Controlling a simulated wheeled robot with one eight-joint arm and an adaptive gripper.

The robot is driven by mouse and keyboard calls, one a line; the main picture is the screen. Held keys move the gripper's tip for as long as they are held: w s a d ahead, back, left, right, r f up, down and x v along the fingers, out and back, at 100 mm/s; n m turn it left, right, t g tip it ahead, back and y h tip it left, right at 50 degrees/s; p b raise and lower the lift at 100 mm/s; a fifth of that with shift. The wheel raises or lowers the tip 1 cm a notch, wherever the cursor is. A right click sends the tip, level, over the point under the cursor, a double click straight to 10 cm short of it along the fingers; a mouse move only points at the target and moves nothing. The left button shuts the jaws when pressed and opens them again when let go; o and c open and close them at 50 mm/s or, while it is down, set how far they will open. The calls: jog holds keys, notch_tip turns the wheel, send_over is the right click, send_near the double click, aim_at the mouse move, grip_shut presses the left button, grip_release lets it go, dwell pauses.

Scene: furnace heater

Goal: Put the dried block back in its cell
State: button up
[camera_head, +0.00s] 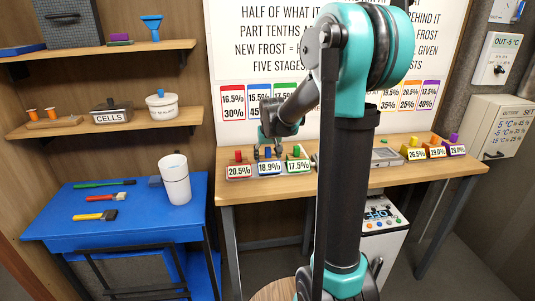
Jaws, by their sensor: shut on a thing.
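My gripper (267,149) is at the back wooden bench, pointing down over the blue cell (269,168), whose label reads 18.9%. It is shut on the small blue block (268,154), which is at the top of this cell; how deep it sits cannot be told. The red cell (239,171) reads 20.5% and the green cell (299,166) reads 17.5%; each has a coloured block on top. At the right, yellow (416,155), orange (437,152) and purple (456,150) cells also hold blocks. My arm hides the bench's middle.
A grey device (385,158) lies on the bench right of my arm. Coloured percentage cards hang behind. A blue table (130,223) with brushes and a white cup (175,180) stands at left, below shelves. A white cabinet (384,225) stands under the bench.

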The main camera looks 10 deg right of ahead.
aim_at(269, 165)
jog(key=shift+f, duration=0.25)
dwell(0.4)
jog(key=o, duration=1.5)
jog(key=shift+r, duration=0.1)
jog(key=v, duration=1.1)
jog(key=shift+s+r, duration=0.25)
jog(key=shift+r, duration=0.1)
